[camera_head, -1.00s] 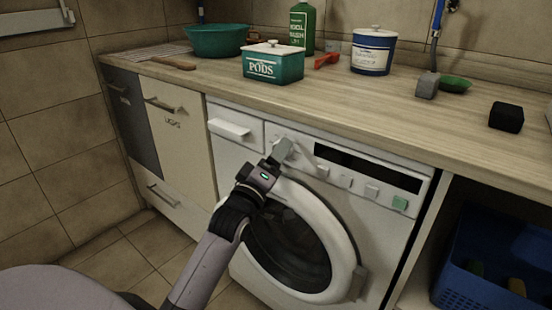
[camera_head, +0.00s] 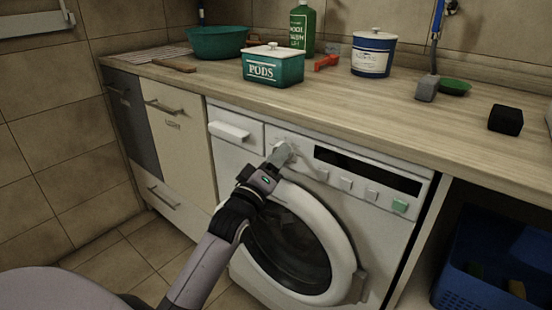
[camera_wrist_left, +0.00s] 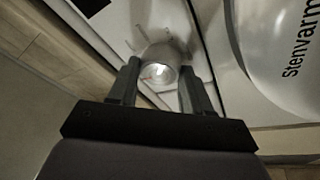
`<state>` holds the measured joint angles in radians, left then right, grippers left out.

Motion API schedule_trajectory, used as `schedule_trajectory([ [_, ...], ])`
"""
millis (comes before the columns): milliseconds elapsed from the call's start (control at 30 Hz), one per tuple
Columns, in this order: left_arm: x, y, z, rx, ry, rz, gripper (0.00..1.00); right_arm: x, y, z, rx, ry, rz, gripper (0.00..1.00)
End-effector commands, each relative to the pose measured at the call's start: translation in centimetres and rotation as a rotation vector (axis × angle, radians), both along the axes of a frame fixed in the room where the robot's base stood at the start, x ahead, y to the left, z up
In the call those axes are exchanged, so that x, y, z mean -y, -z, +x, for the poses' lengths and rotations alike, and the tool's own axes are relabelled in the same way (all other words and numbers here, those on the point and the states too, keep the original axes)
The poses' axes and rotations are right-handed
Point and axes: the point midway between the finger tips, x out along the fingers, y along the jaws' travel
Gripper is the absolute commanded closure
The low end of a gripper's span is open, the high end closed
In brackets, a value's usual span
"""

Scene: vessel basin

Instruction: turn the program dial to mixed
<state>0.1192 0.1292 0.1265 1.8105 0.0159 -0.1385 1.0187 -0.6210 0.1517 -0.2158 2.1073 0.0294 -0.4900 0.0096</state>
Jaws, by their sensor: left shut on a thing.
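The washing machine (camera_head: 378,220) stands under the counter, with its control panel along the top front. My left gripper (camera_head: 280,154) reaches up to the left part of this panel and hides most of the dial there. In the left wrist view the program dial (camera_wrist_left: 161,68) is a pale round knob with a small red mark, between the two fingers of my left gripper (camera_wrist_left: 160,82). The gripper is shut on the dial. The program labels around the dial are too blurred to read. My right gripper is not in view.
The round door (camera_head: 347,240) sits below my left gripper. A dark display (camera_head: 366,170) and several buttons lie right of the dial, the detergent drawer (camera_head: 232,131) left of it. A teal pods box (camera_head: 272,68) stands on the counter (camera_head: 330,98) above.

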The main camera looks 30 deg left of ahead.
Motion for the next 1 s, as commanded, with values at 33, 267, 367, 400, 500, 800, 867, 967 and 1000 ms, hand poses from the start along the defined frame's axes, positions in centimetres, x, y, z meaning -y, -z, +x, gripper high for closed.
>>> schedule_trajectory([
  [33, -0.1, -0.1, 0.0, 0.000, 0.001, 0.031, 0.82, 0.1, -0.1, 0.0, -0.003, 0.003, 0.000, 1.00],
  [267, -0.2, -0.1, 0.0, 0.015, 0.001, 0.225, 0.82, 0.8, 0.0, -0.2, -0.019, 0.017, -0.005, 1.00],
  [367, -0.2, -0.1, 0.0, 0.023, 0.002, 0.321, 0.82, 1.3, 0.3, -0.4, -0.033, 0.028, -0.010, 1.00],
  [400, -0.3, -0.1, 0.0, 0.027, 0.002, 0.359, 0.82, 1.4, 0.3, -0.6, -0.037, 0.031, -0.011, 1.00],
  [500, -0.3, -0.1, 0.0, 0.033, 0.002, 0.454, 0.82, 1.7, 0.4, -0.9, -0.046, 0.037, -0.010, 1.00],
  [800, -0.5, -0.1, 0.0, 0.056, 0.001, 0.739, 0.82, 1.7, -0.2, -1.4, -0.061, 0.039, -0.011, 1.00],
  [867, -0.5, -0.1, 0.0, 0.061, 0.003, 0.796, 0.82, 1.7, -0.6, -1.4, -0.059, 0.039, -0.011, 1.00],
  [967, -0.6, -0.2, 0.1, 0.068, 0.001, 0.891, 0.82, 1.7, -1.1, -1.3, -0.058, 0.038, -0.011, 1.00],
  [1000, -0.6, -0.2, 0.1, 0.071, 0.002, 0.928, 0.82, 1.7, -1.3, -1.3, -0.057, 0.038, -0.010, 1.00],
])
